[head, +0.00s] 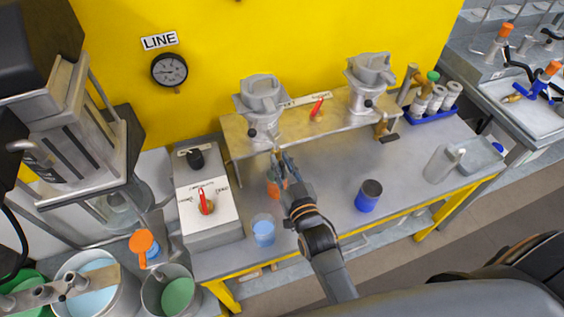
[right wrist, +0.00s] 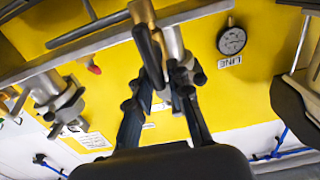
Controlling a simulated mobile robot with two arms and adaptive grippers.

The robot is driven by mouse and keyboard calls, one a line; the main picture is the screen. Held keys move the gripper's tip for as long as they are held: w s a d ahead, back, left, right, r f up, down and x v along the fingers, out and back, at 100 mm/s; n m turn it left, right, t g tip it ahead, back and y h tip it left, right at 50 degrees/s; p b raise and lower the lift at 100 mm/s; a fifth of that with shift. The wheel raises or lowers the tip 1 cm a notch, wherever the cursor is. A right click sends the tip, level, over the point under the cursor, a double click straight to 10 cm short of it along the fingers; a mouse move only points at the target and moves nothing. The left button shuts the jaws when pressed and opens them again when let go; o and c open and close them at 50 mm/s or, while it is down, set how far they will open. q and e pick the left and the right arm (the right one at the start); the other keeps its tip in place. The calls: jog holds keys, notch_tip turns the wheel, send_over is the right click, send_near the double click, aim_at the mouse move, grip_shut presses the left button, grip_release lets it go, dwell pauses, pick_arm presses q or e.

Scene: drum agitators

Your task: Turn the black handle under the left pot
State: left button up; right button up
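The left pot (head: 262,92) is grey and stands on the raised shelf (head: 320,121) against the yellow wall. Its brass spout hangs under the shelf and shows in the right wrist view (right wrist: 142,12). A long black handle (right wrist: 149,52) slants down from the spout toward my fingertips. In the head view my fingers mostly hide this handle. My right gripper (head: 285,163) is just in front of and below the shelf, under the left pot. In the right wrist view its fingers (right wrist: 167,90) are spread, close around the handle's end; contact cannot be told. My left gripper is not visible.
A second pot (head: 370,70) with its own black handle (head: 390,138) is to the right. A control box (head: 207,212) with a red switch is left. A light blue cup (head: 264,229) and dark blue cup (head: 369,195) stand on the bench. An orange object (head: 273,190) is beside my gripper.

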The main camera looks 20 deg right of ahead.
grip_shut()
jog(key=shift+d+m, duration=0.1)
jog(key=shift+m, duration=0.2)
jog(key=d+f+m, duration=0.1)
jog(key=m, duration=0.4)
jog(key=f+m, duration=0.1)
jog(key=m, duration=0.5)
jog(key=d+m, duration=0.1)
jog(key=m, duration=0.5)
jog(key=shift+d+f+b, duration=0.35)
jog(key=shift+f+b, duration=0.05)
jog(key=shift+m, duration=0.3)
